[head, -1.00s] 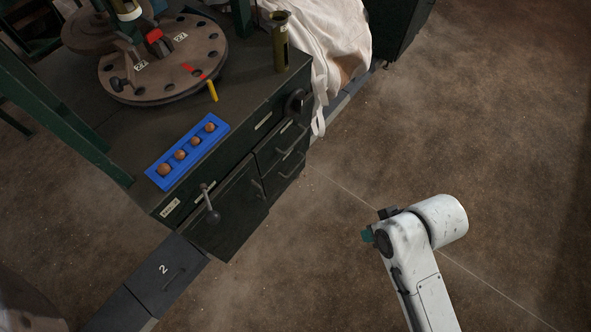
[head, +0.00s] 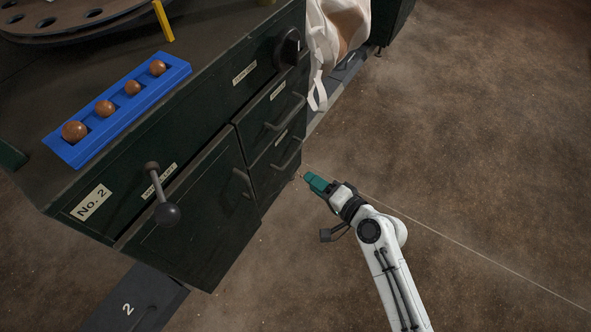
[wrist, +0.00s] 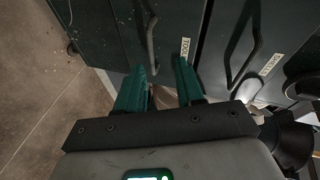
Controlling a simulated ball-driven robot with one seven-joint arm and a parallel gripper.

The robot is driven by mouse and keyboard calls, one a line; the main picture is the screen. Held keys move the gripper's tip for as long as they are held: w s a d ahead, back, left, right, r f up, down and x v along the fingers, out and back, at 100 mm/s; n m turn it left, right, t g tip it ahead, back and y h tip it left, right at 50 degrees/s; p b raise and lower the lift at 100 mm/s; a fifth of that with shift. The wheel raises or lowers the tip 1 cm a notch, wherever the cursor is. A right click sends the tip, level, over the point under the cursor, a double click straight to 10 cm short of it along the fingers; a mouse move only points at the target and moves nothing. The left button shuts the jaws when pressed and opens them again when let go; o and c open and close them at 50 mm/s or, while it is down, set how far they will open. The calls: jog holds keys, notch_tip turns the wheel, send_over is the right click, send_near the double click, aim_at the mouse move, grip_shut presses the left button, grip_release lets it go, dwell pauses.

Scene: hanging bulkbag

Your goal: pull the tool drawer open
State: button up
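The tool drawer (head: 270,178) is the lower of two stacked dark green drawers in the cabinet front and looks shut. Its bar handle (head: 288,156) sits below a small label. In the wrist view the handle (wrist: 151,42) shows beside a label reading "TOOL", with its near end close to my fingertips. My gripper (head: 308,179) is in front of and below the handle in the head view. In the wrist view my gripper (wrist: 160,65) has its two green fingers apart, with nothing visibly held. Contact with the handle cannot be made out.
The upper drawer has its own handle (head: 285,113), and a black knob (head: 289,48) is above it. A ball-ended lever (head: 167,212) juts from the cabinet at left. A white bag (head: 340,35) hangs behind. The floor (head: 470,140) to the right is clear.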

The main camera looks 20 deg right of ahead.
jog(key=w+f+m+t+h+b, duration=0.1)
jog(key=w+f+m+b, duration=0.2)
jog(key=w, duration=0.9)
notch_tip(320, 180, down, 2)
jog(key=shift+w+a+f+t+h+b, duration=0.3)
jog(key=shift+w+t+b, duration=0.1)
jog(key=shift+b, duration=0.25)
jog(key=shift+c, duration=0.4)
grip_shut()
